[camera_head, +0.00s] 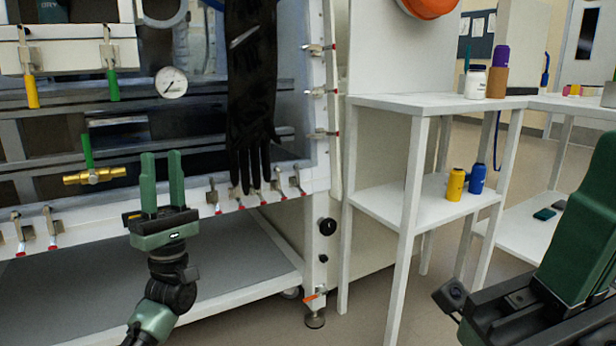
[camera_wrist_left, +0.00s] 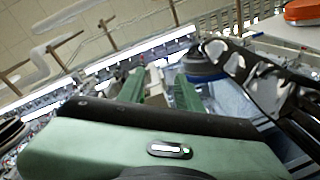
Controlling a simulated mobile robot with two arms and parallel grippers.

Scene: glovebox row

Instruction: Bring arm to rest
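My left gripper (camera_head: 162,180) points upward in front of the glovebox (camera_head: 325,150) in the head view. Its two green fingers stand apart with nothing between them. In the left wrist view the fingers (camera_wrist_left: 160,88) are also spread and empty, with the glovebox and ceiling behind. My right arm shows as a large green and black part at the lower right of the head view. Whether its fingers are open or shut does not show clearly.
A black glove (camera_head: 252,90) hangs right of my left gripper. A brass valve (camera_head: 95,176) with a green handle is to its left. A white shelf table (camera_head: 420,102) with bottles stands at right. Yellow and blue bottles (camera_head: 456,185) stand on its lower shelf.

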